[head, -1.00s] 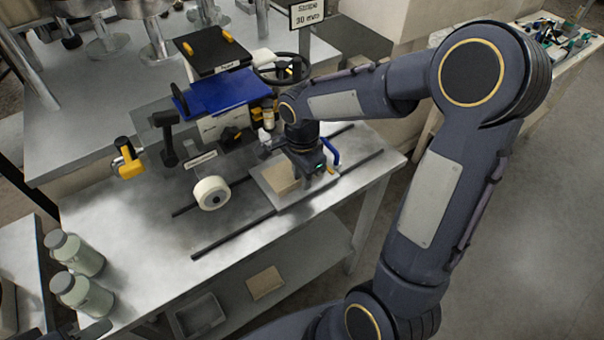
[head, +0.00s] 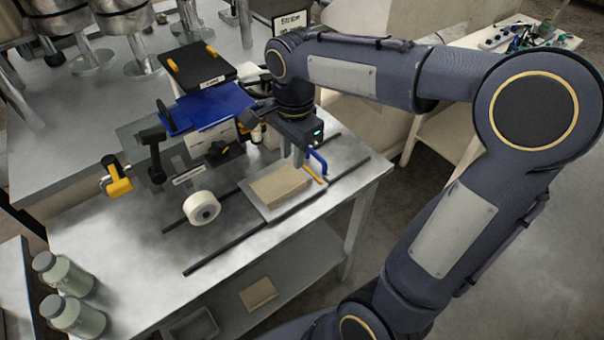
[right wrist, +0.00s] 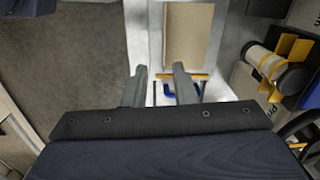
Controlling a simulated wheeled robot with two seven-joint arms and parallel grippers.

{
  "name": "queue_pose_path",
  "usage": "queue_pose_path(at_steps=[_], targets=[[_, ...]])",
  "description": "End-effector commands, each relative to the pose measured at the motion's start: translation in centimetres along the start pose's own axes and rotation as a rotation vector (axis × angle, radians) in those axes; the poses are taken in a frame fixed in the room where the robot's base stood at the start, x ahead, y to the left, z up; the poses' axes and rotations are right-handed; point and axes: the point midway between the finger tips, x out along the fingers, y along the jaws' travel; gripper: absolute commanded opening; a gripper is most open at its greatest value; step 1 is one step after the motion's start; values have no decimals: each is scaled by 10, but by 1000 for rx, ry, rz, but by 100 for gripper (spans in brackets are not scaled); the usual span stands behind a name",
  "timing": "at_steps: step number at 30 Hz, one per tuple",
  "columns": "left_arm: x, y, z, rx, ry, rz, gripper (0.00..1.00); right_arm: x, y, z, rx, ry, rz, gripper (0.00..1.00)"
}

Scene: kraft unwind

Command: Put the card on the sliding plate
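The tan kraft card (head: 281,187) lies flat on the pale sliding plate (head: 263,210), inside its edges. In the right wrist view the card (right wrist: 187,38) shows beyond my fingertips, with plate showing beside it. My right gripper (head: 299,160) is above the plate's far right part, near the blue handle (head: 318,161) and the yellow strip (head: 312,174). Its two fingers (right wrist: 160,72) stand apart with nothing between them, clear of the card. My left gripper is not in view.
Two dark rails (head: 228,244) run along the steel table. A white roll (head: 202,208) and a machine with a blue top (head: 212,105) stand behind and left of the plate. Two jars (head: 63,273) stand at the left. Another tan piece (head: 258,293) lies on the lower shelf.

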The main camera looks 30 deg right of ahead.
Motion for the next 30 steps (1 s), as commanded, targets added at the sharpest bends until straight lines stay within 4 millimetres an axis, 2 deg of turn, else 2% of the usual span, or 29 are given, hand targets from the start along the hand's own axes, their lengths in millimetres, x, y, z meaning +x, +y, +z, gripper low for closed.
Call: queue_pose_path(at_steps=[5,9,12,18,30], targets=[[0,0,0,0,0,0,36,-8,60,15,-392,-53,-172,24],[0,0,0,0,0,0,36,0,105,36,-756,-26,-354,24],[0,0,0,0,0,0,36,9,127,51,-963,29,-463,24],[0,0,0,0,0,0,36,22,145,67,-1182,123,-571,24],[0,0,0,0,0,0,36,24,146,68,-1210,135,-580,24]])
